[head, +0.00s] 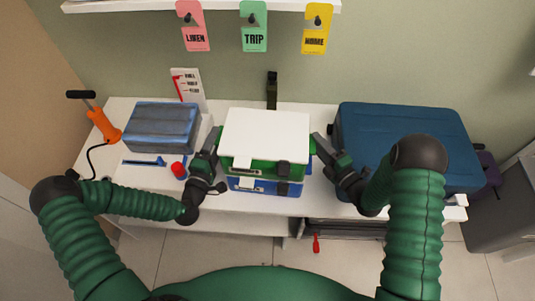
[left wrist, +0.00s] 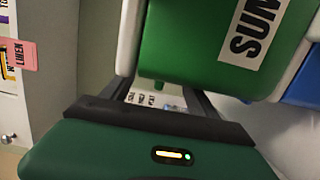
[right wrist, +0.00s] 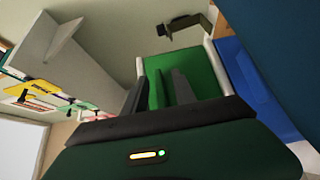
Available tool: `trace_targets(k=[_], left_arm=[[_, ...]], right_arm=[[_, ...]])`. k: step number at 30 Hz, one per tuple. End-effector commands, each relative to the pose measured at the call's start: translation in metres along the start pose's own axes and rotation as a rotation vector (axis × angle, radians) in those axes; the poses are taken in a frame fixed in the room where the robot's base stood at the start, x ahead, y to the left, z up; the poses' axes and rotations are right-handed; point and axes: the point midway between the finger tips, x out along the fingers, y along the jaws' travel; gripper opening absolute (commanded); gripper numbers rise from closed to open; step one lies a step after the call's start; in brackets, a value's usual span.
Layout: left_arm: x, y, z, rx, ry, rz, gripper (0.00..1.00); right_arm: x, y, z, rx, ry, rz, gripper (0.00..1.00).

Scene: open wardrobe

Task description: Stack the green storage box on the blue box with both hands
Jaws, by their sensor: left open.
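The green storage box (head: 236,163) with a white lid (head: 265,132) is directly above the blue box (head: 265,187) on the white surface, apparently resting on it. My left gripper (head: 215,141) is open beside the green box's left side. In the left wrist view, the green side (left wrist: 200,45) with black lettering is close beyond the parted fingers. My right gripper (head: 322,146) is at the green box's right side. In the right wrist view, its fingers stand apart in front of the green side (right wrist: 208,80), and the blue box (right wrist: 245,85) shows beside it. Whether either gripper touches is unclear.
A large blue suitcase (head: 405,135) lies just right of my right gripper. Tags hang above. The surface's front edge is close to the boxes.

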Motion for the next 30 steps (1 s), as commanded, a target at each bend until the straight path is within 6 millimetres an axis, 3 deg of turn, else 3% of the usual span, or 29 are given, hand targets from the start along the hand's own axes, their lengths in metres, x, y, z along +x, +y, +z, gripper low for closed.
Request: trace_targets(k=[6,12,22,30], left_arm=[[-0.056,-0.002,-0.002,-0.003,0.002,-0.004,0.69],[-0.094,-0.002,-0.003,-0.004,0.001,-0.003,0.69],[-0.102,-0.002,-0.003,-0.004,0.0,-0.002,0.69],[-0.102,-0.002,-0.003,-0.004,0.0,-0.002,0.69]], right_arm=[[-0.001,0.0,0.001,0.0,0.0,0.0,0.33],[0.0,0.0,0.001,0.0,0.0,0.0,0.33],[0.0,0.0,0.001,0.001,0.0,0.0,0.33],[0.0,0.0,0.001,0.001,0.0,0.0,0.68]])
